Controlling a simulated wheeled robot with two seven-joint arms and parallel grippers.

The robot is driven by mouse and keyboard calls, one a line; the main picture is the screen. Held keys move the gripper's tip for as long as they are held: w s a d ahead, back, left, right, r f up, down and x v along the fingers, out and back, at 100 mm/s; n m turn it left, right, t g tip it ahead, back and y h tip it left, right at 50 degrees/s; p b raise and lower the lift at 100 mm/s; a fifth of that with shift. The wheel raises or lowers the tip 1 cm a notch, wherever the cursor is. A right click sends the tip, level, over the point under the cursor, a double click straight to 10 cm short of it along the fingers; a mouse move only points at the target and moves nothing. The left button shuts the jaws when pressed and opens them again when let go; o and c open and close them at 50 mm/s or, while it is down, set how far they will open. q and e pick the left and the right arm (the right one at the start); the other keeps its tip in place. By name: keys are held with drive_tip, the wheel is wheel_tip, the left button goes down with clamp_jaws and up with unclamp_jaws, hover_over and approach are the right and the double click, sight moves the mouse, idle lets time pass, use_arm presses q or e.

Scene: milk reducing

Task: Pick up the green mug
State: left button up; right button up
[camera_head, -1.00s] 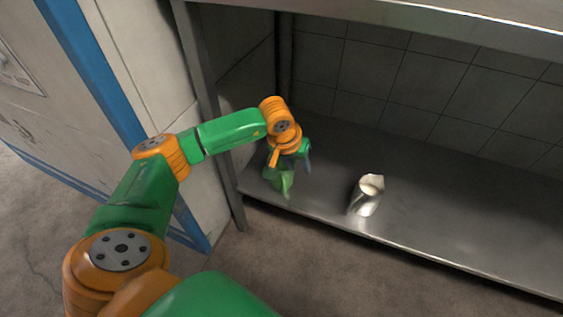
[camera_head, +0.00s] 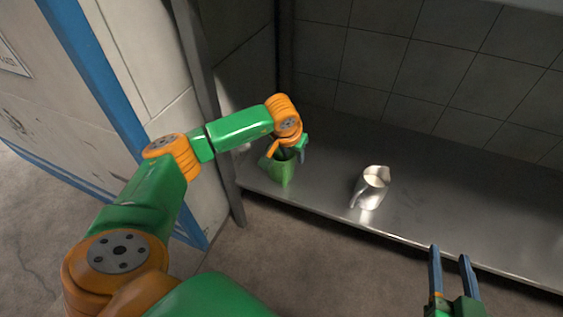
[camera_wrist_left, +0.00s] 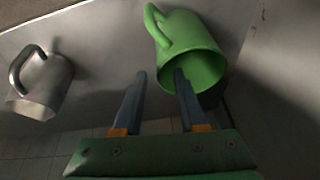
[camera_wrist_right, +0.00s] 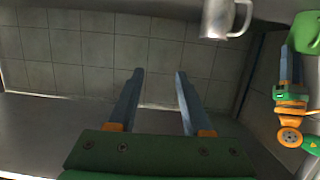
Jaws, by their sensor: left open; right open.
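The green mug (camera_head: 280,171) stands near the left end of the metal shelf, partly hidden behind my left gripper in the head view. In the left wrist view the mug (camera_wrist_left: 195,50) has its handle toward the upper left and its mouth toward the gripper. My left gripper (camera_wrist_left: 160,78) is open; its right finger overlaps the mug's rim, and I cannot tell whether they touch. The left finger is outside the mug. My right gripper (camera_head: 450,254) is open and empty, in front of the shelf's front edge. The mug (camera_wrist_right: 306,32) also shows in the right wrist view.
A silver pitcher (camera_head: 372,187) with pale contents stands on the shelf (camera_head: 450,205) to the right of the mug. A metal post (camera_head: 207,110) and a wall border the shelf on the left. The shelf is clear right of the pitcher.

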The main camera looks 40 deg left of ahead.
use_arm(q)
drive_tip(key=shift+b+x, duration=0.4)
drive_tip(key=shift+x, duration=0.6)
clamp_jaws()
use_arm(e)
wheel_tip(320, 180, up, 7)
drive_tip(key=a+t+y, duration=0.1)
drive_tip(key=t, duration=0.3)
drive_tip(key=shift+w, duration=0.3)
